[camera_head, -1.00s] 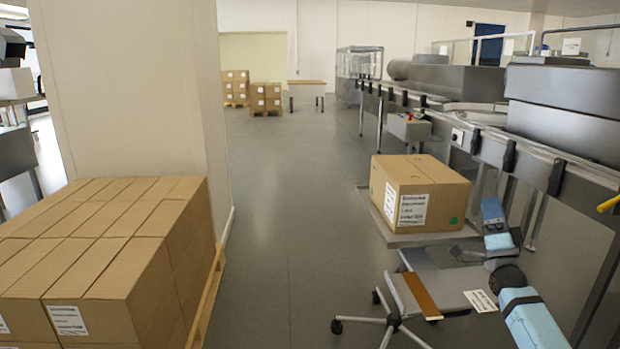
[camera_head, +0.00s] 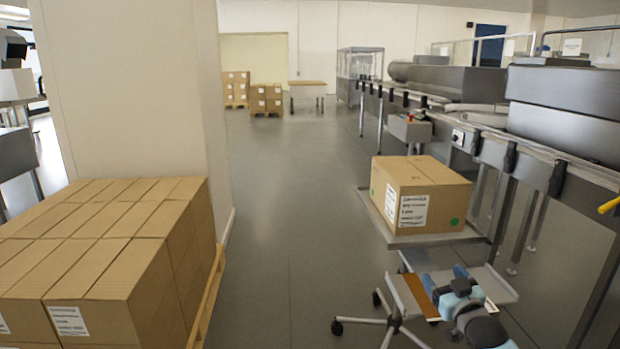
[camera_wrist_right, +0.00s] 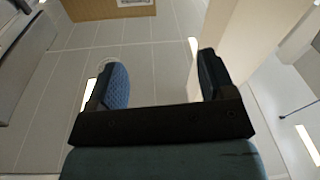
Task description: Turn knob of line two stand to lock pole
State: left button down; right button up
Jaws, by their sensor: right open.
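The stand (camera_head: 390,237) has a flat grey top plate with a cardboard box on it and a wheeled base (camera_head: 397,322) on the floor. I cannot make out its knob, and I cannot clearly see its pole between plate and base. My right gripper (camera_head: 444,279) is low, below the top plate and in front of a light lower shelf, partly covering that shelf. In the right wrist view the right gripper (camera_wrist_right: 162,82) is open, with two blue-padded fingers apart and nothing between them. My left gripper is out of view.
The labelled cardboard box (camera_head: 415,190) sits on the stand. A brown board (camera_head: 415,296) lies by the light lower shelf (camera_head: 497,285). A metal conveyor line (camera_head: 530,160) runs along the right. Stacked boxes (camera_head: 100,255) fill the left front. The middle floor is clear.

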jog(key=s+a+y, duration=0.2)
jog(key=s+a, duration=0.4)
jog(key=s, duration=0.4)
jog(key=s+a+g+y, duration=0.1)
jog(key=s+a+y, duration=0.1)
jog(key=s+a, duration=0.6)
jog(key=s+a+y, duration=0.2)
jog(key=s+a, duration=0.3)
jog(key=s, duration=0.7)
jog(key=s+r+p, duration=0.1)
jog(key=s+r, duration=0.4)
jog(key=s, duration=0.1)
pick_arm(q)
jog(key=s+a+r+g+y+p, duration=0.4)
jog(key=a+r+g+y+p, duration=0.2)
jog(key=p, duration=3.1)
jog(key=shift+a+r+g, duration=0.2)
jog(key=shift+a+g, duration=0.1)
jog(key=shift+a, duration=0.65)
pick_arm(e)
jog(key=s+d+r+g+h, duration=0.3)
jog(key=d+r+g+h, duration=0.2)
jog(key=d+g, duration=0.1)
jog(key=shift+s+d+r+m+g+h, duration=0.3)
jog(key=shift+s+d+g+h, duration=0.1)
jog(key=shift+d, duration=0.2)
